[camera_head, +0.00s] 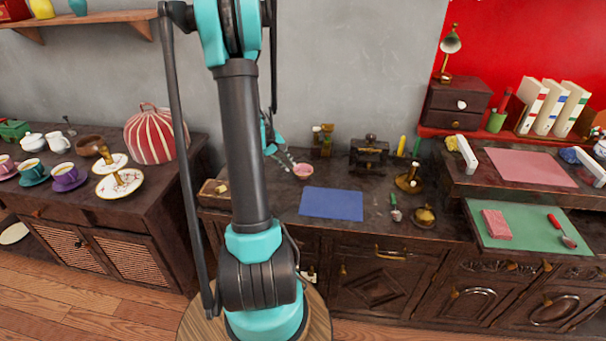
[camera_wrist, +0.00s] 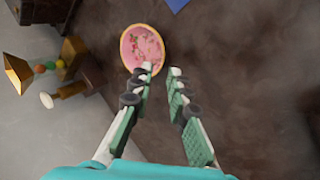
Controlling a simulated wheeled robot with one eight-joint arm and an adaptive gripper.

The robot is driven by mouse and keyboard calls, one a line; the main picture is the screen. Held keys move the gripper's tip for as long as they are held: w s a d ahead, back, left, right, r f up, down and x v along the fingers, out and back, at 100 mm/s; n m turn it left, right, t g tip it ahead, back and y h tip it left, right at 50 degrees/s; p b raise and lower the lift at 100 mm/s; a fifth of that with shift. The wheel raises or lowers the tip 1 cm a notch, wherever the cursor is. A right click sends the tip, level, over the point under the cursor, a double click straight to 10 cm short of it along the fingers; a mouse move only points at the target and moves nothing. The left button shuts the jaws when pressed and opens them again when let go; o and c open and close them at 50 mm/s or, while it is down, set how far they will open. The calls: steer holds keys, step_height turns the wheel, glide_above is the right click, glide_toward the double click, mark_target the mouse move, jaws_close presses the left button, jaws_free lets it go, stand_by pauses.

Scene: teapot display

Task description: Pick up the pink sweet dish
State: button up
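The pink sweet dish (camera_wrist: 142,48) is a small round dish with a pale rim and pink contents with small red and green bits. It stands on the dark counter. In the head view my gripper (camera_head: 285,162) is small and partly hidden behind my arm.
The blue mat (camera_head: 332,204) lies right of the dish. A dark ornate object (camera_head: 370,153) and brass items (camera_head: 409,179) stand further right. The counter (camera_wrist: 240,80) right of the fingers is clear.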

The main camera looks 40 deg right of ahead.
mark_target(294, 179)
steer(key=shift+s+x, duration=0.15)
steer(key=shift+x, duration=1.15)
steer(key=shift+s+x, duration=0.15)
steer(key=shift+x, duration=1.15)
steer(key=shift+a, duration=0.1)
steer(key=shift+c, duration=0.5)
jaws_close()
